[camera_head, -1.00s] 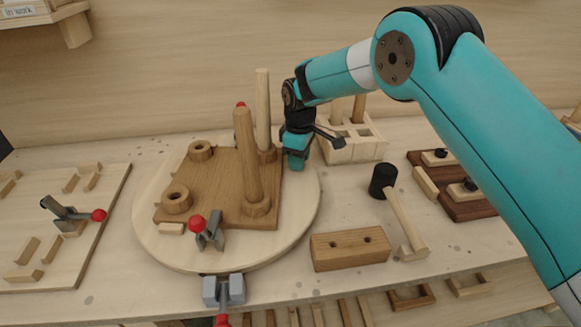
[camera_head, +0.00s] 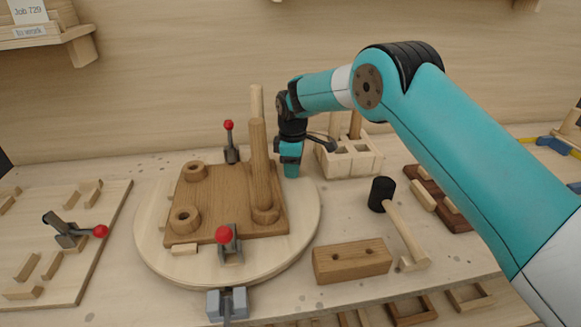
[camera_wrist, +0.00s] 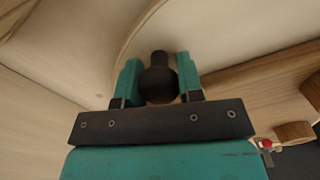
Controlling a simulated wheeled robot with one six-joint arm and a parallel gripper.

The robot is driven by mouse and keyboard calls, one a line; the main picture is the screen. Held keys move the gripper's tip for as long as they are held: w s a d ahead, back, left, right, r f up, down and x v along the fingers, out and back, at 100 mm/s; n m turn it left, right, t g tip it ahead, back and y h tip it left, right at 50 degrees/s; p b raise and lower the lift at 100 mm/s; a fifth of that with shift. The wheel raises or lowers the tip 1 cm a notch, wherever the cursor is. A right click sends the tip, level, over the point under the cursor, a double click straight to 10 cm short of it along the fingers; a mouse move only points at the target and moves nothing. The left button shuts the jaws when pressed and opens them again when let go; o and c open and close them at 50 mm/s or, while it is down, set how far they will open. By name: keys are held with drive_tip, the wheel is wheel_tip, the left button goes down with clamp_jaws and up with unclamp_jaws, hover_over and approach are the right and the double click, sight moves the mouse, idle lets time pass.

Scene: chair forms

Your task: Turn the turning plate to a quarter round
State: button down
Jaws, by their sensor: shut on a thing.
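The turning plate (camera_head: 302,218) is a round pale wood disc on the bench. It carries a brown board (camera_head: 212,215) with two upright dowels (camera_head: 261,160) on its right side and two rings on its left. Two red-tipped clamps are at the board, one in front (camera_head: 229,243) and one behind (camera_head: 231,143). My gripper (camera_head: 291,172) is low at the plate's far right edge. In the wrist view its teal fingers (camera_wrist: 160,85) are shut on a black knob (camera_wrist: 158,78) at the plate's rim. The head view hides the knob.
A grey clamp (camera_head: 227,303) stands at the plate's front edge. A mallet (camera_head: 402,225) and a two-holed brown block (camera_head: 352,261) lie to the right. A pale rack (camera_head: 352,158) stands close to my gripper. A fixture board (camera_head: 40,245) lies left.

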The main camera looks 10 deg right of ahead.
drive_tip(key=c, duration=0.8)
unclamp_jaws()
drive_tip(key=shift+o, duration=0.2)
drive_tip(key=shift+r, duration=0.15)
wheel_tip(320, 180, up, 17)
drive_tip(key=b, duration=0.2)
drive_tip(key=shift+s+r, duration=0.1)
drive_tip(key=shift+r, duration=0.1)
